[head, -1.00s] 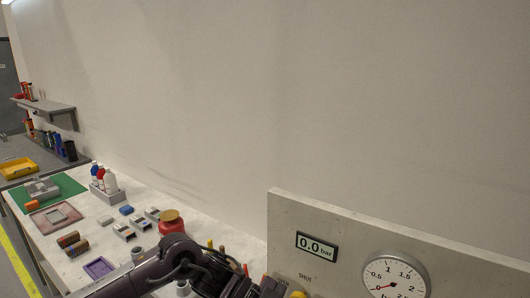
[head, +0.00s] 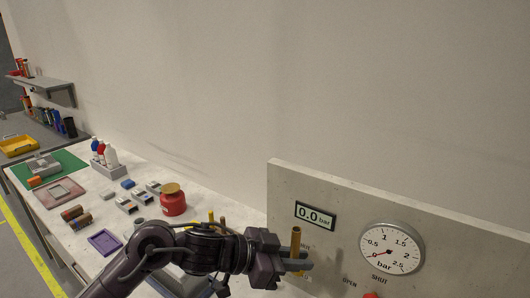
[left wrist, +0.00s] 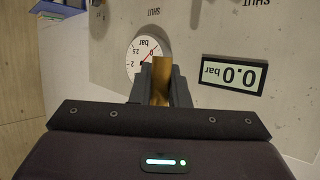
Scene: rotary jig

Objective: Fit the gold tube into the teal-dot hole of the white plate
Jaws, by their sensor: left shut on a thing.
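The gold tube (head: 296,243) stands roughly upright between the fingers of my left gripper (head: 294,262) in the head view. My left gripper is shut on it and holds it in the air in front of the gauge panel. In the left wrist view the gold tube (left wrist: 161,80) shows between the dark fingers (left wrist: 160,90). The white plate and its teal-dot hole cannot be made out in these frames. My right gripper is not in view.
The grey panel (head: 340,190) with a 0.0 bar display (head: 315,215) and a round gauge (head: 391,248) stands close behind the tube. A red pot (head: 172,202), a purple tray (head: 104,242) and bottles (head: 111,157) stand on the bench at left.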

